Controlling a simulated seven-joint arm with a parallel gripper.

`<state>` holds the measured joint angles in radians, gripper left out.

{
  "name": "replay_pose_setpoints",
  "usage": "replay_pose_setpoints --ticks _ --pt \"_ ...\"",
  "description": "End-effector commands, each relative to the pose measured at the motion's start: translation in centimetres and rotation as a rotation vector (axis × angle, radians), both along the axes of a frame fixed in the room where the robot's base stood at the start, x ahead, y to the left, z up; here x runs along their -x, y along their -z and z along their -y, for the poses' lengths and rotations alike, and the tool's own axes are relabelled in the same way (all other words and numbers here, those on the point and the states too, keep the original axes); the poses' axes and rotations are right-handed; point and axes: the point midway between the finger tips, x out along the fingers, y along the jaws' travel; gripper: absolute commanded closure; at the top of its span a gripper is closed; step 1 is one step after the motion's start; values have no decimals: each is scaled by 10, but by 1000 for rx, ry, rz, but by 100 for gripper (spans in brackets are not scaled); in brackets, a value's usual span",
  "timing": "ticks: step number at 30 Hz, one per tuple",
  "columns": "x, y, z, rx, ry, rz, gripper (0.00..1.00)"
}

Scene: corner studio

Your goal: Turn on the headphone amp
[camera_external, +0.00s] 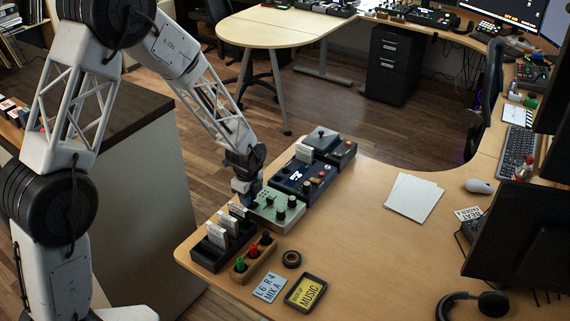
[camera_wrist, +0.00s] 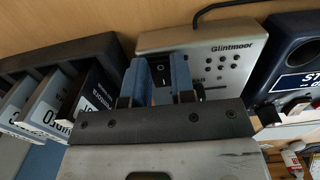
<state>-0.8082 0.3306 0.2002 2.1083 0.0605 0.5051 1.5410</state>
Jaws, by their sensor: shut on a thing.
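A pale box with black knobs (camera_external: 283,221) stands at the table's left part; it looks like the headphone amp. In the wrist view it is a grey panel lettered "Glintmoor" (camera_wrist: 231,47), with small dark dots and a black switch (camera_wrist: 162,67) bearing a white mark. My gripper (camera_external: 242,190) points down at the box's left end. In the wrist view its two blue fingers (camera_wrist: 162,82) stand on either side of the black switch and are shut on it. The fingers hide the switch's sides, and my gripper body hides the panel's lower part.
A black rack of upright cards (camera_external: 208,254) stands close on the left, with a wooden block of coloured plugs (camera_external: 256,262) in front. A dark blue pedal (camera_external: 307,184) stands close behind the amp. The table's middle (camera_external: 355,240) is clear.

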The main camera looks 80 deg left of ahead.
Motion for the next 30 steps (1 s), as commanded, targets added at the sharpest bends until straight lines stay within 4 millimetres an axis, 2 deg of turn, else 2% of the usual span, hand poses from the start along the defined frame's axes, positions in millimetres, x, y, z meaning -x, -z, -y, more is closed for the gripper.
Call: replay_pose_setpoints --ticks 19,30 --pt "-3 -2 6 -141 2 -145 100" --pt "-3 -2 5 -163 1 -164 100"
